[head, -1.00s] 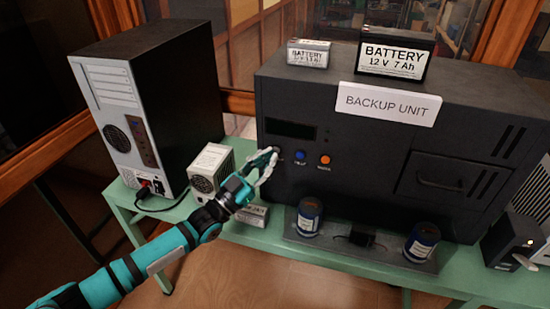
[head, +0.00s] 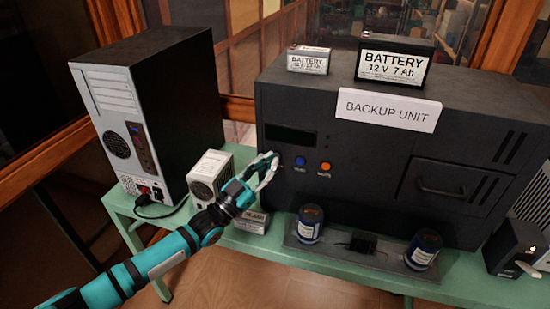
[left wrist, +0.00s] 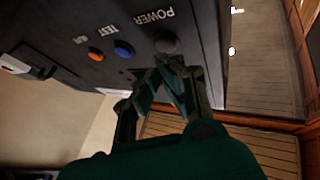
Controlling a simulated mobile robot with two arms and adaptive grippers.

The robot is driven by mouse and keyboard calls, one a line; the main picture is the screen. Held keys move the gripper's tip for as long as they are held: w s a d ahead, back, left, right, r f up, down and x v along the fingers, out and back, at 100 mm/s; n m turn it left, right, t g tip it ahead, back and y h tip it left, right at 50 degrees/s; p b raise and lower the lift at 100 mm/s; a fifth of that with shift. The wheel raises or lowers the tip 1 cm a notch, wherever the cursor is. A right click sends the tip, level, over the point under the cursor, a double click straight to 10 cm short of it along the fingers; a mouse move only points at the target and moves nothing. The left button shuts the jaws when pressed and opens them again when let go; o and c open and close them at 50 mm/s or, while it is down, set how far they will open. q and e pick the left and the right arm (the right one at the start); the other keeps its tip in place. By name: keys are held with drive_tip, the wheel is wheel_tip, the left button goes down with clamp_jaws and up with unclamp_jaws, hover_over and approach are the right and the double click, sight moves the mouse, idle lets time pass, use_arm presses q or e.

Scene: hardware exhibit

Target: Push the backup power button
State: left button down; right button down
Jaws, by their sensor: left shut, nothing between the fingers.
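The backup unit (head: 380,145) is a large dark box with a white "BACKUP UNIT" sign. A grey round button (left wrist: 166,43) labelled POWER shows on its front panel in the left wrist view. Beside it are a blue TEST button (left wrist: 124,48) and an orange button (left wrist: 96,54). My left gripper (head: 272,157) is shut and empty, its fingertips at the panel left of the blue button. In the head view they hide the grey button. In the left wrist view the fingertips (left wrist: 166,64) are just at the grey button; I cannot tell whether they touch it.
A computer tower (head: 165,110) and a small beige box (head: 211,174) stand left on the green table (head: 280,252). Two batteries (head: 308,61) (head: 392,66) sit on top of the unit. Two dark blue cans (head: 310,222) (head: 423,249) stand on a tray in front.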

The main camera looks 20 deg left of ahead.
use_arm(q)
drive_tip(key=shift+w, duration=0.2)
idle(0.5)
drive_tip(key=shift+w+b, duration=0.3)
drive_tip(key=shift+b, duration=0.05)
idle(0.4)
drive_tip(key=shift+s+p, duration=0.3)
drive_tip(key=shift+s, duration=0.2)
drive_tip(key=s+p, duration=0.3)
drive_tip(key=s, duration=0.3)
drive_tip(key=shift+p, duration=0.4)
